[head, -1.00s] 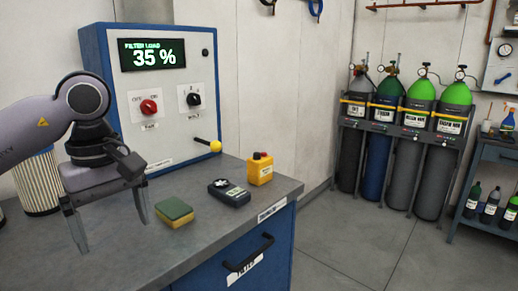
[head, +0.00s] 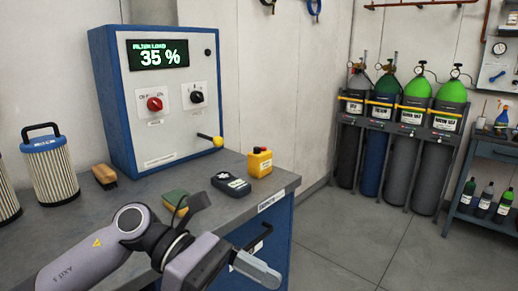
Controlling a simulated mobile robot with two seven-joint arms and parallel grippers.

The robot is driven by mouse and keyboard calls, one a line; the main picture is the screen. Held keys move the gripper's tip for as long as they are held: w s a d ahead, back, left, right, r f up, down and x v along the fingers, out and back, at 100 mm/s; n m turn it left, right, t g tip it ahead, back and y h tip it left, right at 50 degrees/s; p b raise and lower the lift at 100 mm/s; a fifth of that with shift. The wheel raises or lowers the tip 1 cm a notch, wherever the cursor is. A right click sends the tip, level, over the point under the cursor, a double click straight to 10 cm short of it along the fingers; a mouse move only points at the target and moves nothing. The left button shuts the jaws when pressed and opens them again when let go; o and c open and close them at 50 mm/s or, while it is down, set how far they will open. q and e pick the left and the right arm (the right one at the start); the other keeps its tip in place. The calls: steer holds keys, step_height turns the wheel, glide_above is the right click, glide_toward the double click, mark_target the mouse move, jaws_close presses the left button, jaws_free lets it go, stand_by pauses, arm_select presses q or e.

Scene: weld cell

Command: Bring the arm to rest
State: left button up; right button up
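My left arm comes in from the lower left, and its gripper (head: 256,270) is low in the head view, in front of the bench's front edge. It points to the right and hides part of the drawer front and handle. I see its fingers edge-on, so I cannot tell how far apart they are. I see nothing held in it. My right gripper is out of view.
The grey bench (head: 100,215) carries a control box (head: 160,110) reading 35 %, a striped filter (head: 50,172), a brush (head: 104,176), a sponge (head: 174,200) partly behind my arm, a dark meter (head: 231,184) and a yellow box (head: 259,163). Gas cylinders (head: 405,150) stand at right; the floor between is clear.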

arm_select(q)
steer(key=w+a+f+m+t, duration=0.2)
steer(key=f+m+t, duration=0.1)
steer(key=m+t, duration=0.65)
steer(key=w+a+f+m+t+p, duration=0.1)
steer(key=w+a+f+m+t, duration=0.15)
steer(key=m+t, duration=0.7)
steer(key=w+a+f+m+t, duration=0.2)
steer(key=w+a+m+t, duration=0.15)
steer(key=m, duration=1.15)
steer(key=s+a+f+n+g+y, duration=0.2)
steer(key=s+f+n, duration=0.3)
steer(key=f, duration=0.3)
steer(key=s+a+f+n+g+y, duration=0.2)
steer(key=s+a+f+n+y, duration=0.3)
steer(key=f, duration=0.3)
steer(key=s+a+f+n+g+y+p, duration=0.1)
steer(key=s+a+f+n+y, duration=0.3)
steer(key=f, duration=0.4)
steer(key=s+n+g, duration=0.1)
steer(key=n, duration=0.1)
steer(key=shift+s+f+n, duration=0.4)
